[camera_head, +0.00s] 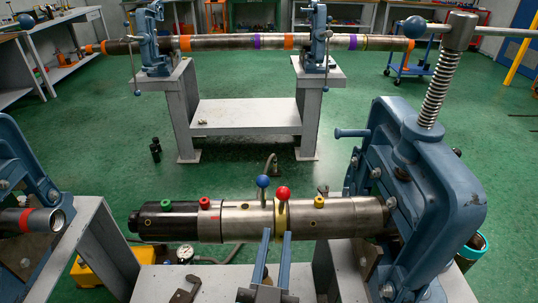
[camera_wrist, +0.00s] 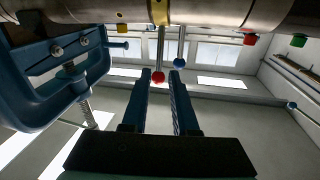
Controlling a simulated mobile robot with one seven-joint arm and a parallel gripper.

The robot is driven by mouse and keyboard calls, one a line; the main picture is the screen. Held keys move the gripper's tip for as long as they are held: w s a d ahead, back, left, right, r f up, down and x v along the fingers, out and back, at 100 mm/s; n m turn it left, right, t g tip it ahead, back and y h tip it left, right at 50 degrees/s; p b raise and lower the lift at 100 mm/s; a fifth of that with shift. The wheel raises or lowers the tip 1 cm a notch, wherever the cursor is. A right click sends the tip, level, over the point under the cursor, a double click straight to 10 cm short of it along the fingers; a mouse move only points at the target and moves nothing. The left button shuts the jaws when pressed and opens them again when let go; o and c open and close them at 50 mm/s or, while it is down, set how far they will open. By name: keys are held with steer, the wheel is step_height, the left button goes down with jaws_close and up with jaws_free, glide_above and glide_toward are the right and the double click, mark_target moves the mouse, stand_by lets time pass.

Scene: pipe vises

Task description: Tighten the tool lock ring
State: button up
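The tool (camera_head: 330,216) is a horizontal steel cylinder with a black left end, its right end at a blue vise (camera_head: 440,190). A narrow brass ring (camera_head: 281,218), apparently the lock ring, circles its middle. A red-ball handle (camera_head: 283,193) rises from the ring and a blue-ball handle (camera_head: 263,182) stands just left of it. My gripper (camera_head: 276,234) is in front of the tool; its two blue fingers are apart. In the wrist view, the red ball (camera_wrist: 158,77) shows between the fingertips (camera_wrist: 160,74), and the blue ball (camera_wrist: 179,63) beside them. Whether the fingers touch a handle is unclear.
Green, red and yellow knobs (camera_head: 320,202) stick up from the tool. The big vise on the right is close to my gripper. A second bench (camera_head: 236,112) behind holds a long pipe (camera_head: 220,43). A pressure gauge (camera_head: 185,253) lies below the tool. Green floor (camera_head: 235,170) is open between benches.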

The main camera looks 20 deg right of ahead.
mark_target(284, 190)
steer(key=p+x, duration=0.4)
steer(key=x, duration=0.8)
steer(key=shift+w+d+f+p, duration=0.1)
steer(key=shift+w+d+p, duration=0.05)
steer(key=shift+p, duration=0.2)
jaws_close()
stand_by(1.1)
